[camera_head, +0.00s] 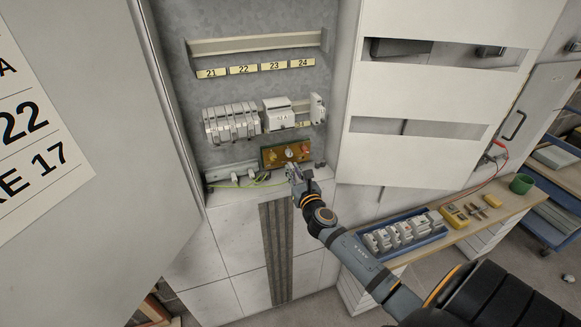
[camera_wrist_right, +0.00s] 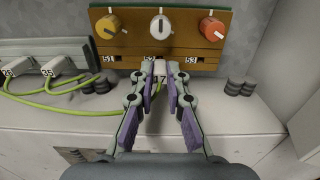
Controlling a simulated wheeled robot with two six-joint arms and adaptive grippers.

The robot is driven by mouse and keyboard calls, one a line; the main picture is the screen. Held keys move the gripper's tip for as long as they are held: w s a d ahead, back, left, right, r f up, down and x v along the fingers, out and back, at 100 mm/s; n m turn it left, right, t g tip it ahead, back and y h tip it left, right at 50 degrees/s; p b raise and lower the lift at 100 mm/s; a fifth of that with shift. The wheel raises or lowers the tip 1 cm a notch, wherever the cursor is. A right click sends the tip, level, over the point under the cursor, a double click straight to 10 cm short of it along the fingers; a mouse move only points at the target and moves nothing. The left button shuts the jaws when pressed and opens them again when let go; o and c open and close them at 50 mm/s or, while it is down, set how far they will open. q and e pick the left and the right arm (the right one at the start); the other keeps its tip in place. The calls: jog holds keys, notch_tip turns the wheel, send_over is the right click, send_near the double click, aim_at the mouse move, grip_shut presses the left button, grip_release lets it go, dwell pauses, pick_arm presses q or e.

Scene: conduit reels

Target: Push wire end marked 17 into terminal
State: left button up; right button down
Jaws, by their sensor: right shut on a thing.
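My right gripper (camera_wrist_right: 160,82) is shut on a small white wire end (camera_wrist_right: 160,68), with its purple-padded fingers on either side of it. The wire end's marking is mostly hidden and I cannot read it fully. It is right below the label 52 of a brown terminal board (camera_wrist_right: 178,46), under the white knob. I cannot tell whether it touches or enters the terminal. A yellow-green wire (camera_wrist_right: 85,111) runs from the left to the fingers. In the head view the right gripper (camera_head: 291,172) is at the lower edge of the board (camera_head: 272,157). My left gripper is not in view.
Two white connectors (camera_wrist_right: 58,67) with yellow-green wires are on a rail left of the board. Dark stubs stand on the ledge either side. An open cabinet door (camera_head: 420,95) is at right, above a bench with a blue tray (camera_head: 398,253) and green mug (camera_head: 522,184).

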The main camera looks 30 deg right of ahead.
jog(key=shift+w+d, duration=0.1)
jog(key=shift+w, duration=0.4)
dwell(0.3)
jog(key=c, duration=1.3)
grip_release()
jog(key=v, duration=1.2)
jog(key=shift+d+f, duration=0.1)
